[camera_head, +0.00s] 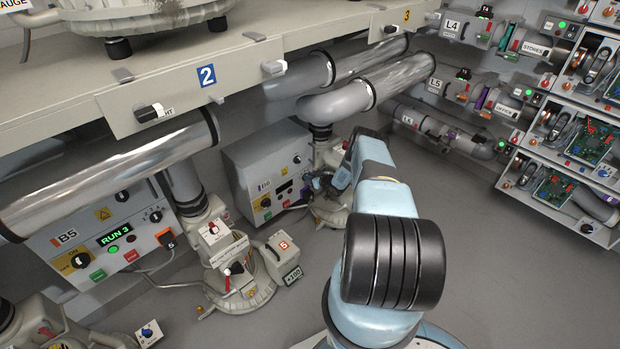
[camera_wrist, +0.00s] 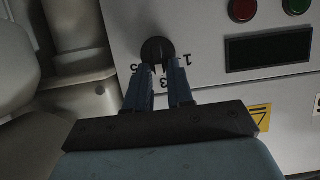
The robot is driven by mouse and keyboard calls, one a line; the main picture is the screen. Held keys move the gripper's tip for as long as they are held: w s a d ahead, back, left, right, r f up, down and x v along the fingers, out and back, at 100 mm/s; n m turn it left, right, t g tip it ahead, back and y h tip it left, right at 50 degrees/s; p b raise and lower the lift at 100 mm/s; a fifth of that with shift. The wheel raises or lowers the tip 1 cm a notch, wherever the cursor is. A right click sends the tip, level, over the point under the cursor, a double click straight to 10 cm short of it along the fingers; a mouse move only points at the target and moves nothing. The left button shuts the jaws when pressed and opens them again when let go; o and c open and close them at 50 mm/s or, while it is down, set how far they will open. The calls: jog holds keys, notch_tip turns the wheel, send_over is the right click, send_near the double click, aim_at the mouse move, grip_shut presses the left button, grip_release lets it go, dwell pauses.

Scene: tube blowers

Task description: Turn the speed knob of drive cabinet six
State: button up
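The cabinet (camera_head: 262,166) with a part-hidden label that seems to end in 6 stands left of my arm in the head view. My gripper (camera_head: 316,186) is at its front panel, small and dark there. In the wrist view a round black knob (camera_wrist: 157,47) sits on the grey panel, with printed numbers, 1 and 3 among them, below it. My gripper's two blue fingers (camera_wrist: 160,66) reach up to the knob's lower edge, with a narrow gap between them. I cannot tell whether they press on the knob or stand just around it.
In the wrist view a red button (camera_wrist: 242,9), a green button (camera_wrist: 296,5) and a dark display (camera_wrist: 268,52) are right of the knob. In the head view, steel pipes (camera_head: 345,98) run above the cabinet, and cabinet B5 (camera_head: 92,236) stands left. Floor at right is clear.

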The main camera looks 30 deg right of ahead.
aim_at(302, 178)
grip_shut()
jog(key=shift+a, duration=0.1)
jog(key=shift+s+a+f+n+t+h, duration=0.1)
jog(key=shift+a+f+n+t+h, duration=0.4)
jog(key=shift+n, duration=1.15)
jog(key=shift+s+a+f+n+t+h, duration=0.1)
jog(key=shift+a+n+t+h, duration=0.45)
jog(key=shift+n+h, duration=0.85)
jog(key=shift+s+a+f+n+t+h, duration=0.1)
jog(key=shift+a+f+n+t+h, duration=0.4)
jog(key=shift+n, duration=1.45)
jog(key=shift+r+t, duration=0.2)
jog(key=shift+t, duration=0.05)
